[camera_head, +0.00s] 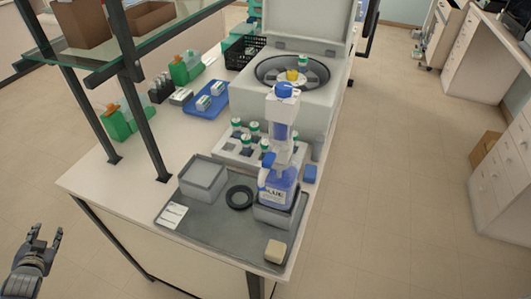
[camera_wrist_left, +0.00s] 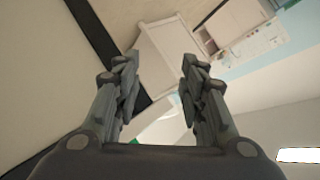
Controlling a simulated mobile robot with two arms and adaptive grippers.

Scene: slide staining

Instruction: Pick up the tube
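Several tubes with green caps (camera_head: 254,130) stand upright in a light grey rack in the middle of the bench. Another green-capped tube (camera_head: 303,62) shows at the open centrifuge, beside something yellow. My left gripper (camera_head: 47,239) is at the lower left, off the bench's left side and far from the tubes. In the left wrist view its two fingers (camera_wrist_left: 160,75) are spread apart with nothing between them. That view shows no tube. My right gripper is not in view.
The centrifuge (camera_head: 270,104) stands behind the rack. A shelf post (camera_head: 146,125) rises at the bench's left. Open floor lies right.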

